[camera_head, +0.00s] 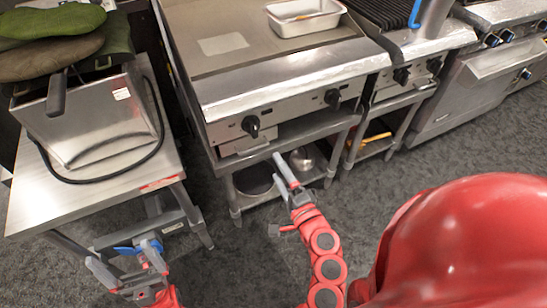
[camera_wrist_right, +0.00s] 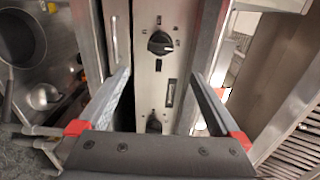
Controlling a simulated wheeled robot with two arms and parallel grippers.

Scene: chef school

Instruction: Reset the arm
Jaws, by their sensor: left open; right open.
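My left gripper (camera_head: 126,262) is low at the bottom left of the head view, open and empty, beside the lower frame of the steel side table. My right gripper (camera_head: 284,172) is in front of the griddle's stand, below its knob panel, with its arm coming up from the bottom. In the right wrist view my right gripper (camera_wrist_right: 160,76) has its two fingers apart with nothing between them. A black knob (camera_wrist_right: 160,43) on the steel front panel shows beyond the fingers.
A griddle (camera_head: 215,65) holds a white tray (camera_head: 304,17) with food residue. A steel fryer-like box (camera_head: 100,115) with a black cord stands on the side table (camera_head: 45,205). Pots sit on the stand's lower shelf. The carpeted floor between the arms is clear.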

